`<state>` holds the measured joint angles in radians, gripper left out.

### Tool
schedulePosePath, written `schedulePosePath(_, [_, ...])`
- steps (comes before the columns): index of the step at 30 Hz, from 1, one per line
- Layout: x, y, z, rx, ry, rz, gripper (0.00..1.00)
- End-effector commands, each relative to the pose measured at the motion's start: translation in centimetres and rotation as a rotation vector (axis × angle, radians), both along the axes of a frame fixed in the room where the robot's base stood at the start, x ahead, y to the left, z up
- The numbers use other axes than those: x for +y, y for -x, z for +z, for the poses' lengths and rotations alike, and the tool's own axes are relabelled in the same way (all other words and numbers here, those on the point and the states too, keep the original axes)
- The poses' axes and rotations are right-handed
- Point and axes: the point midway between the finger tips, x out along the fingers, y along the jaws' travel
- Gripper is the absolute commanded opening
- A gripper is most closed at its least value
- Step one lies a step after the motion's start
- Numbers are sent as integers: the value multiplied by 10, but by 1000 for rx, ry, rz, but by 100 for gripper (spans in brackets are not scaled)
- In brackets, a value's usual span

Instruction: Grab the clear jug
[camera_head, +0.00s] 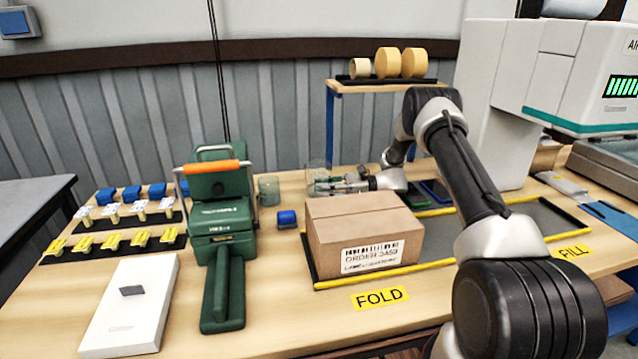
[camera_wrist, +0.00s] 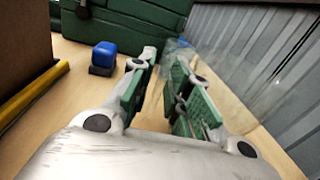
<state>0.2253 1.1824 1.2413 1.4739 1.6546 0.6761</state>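A see-through jug (camera_head: 319,166) shows faintly at the back of the bench, beside and partly behind my gripper (camera_head: 325,185). In the wrist view a large clear shape that looks like the jug (camera_wrist: 232,82) stands close to the right finger and overlaps it. My gripper (camera_wrist: 160,85) has green pads. Its fingers are apart, with bare wood visible between them. I cannot tell whether the right finger touches the clear wall. A greenish clear cup (camera_head: 269,190) stands farther left, apart from the gripper.
A closed carton (camera_head: 362,236) stands in front of my gripper inside a yellow-edged frame. A small blue block (camera_head: 287,218) and a green machine with an orange handle (camera_head: 216,225) lie to the left. A shelf with tape rolls (camera_head: 388,63) stands behind. The grey corrugated wall (camera_head: 285,120) is close.

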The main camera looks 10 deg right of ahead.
Motion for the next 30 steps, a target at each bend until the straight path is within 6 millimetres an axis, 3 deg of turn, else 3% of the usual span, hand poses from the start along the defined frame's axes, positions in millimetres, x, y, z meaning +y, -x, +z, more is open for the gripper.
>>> schedulePosePath(2, [0,0,0,0,0,0,17])
schedulePosePath(5, [0,0,0,0,0,0,0])
schedulePosePath(20, [0,0,3,-1,-1,0,0])
schedulePosePath(30, [0,0,25,-2,0,0,0])
